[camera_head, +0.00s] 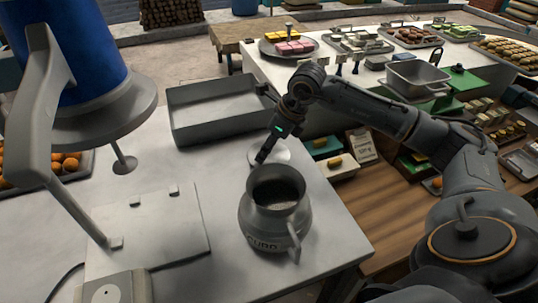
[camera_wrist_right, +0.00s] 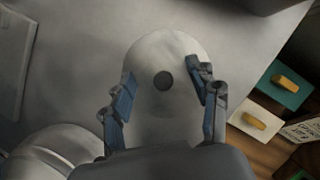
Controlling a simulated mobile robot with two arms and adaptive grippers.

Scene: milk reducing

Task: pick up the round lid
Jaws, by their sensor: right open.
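The round lid (camera_wrist_right: 160,50) is pale with a dark round knob in its middle. It lies flat on the table near the right edge, just behind the grey metal jug (camera_head: 275,211). In the head view the lid (camera_head: 281,154) is partly hidden by my right gripper (camera_head: 263,156). In the right wrist view my right gripper (camera_wrist_right: 164,82) is open over the lid, one finger on each side of the knob, with nothing held. Contact between fingers and lid cannot be told. My left gripper is not in view.
The jug stands open-topped close in front of the lid. A grey rectangular tray (camera_head: 222,127) lies behind. A large blue and metal machine (camera_head: 75,50) fills the left. Boxes and packets (camera_head: 362,145) sit beyond the table's right edge.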

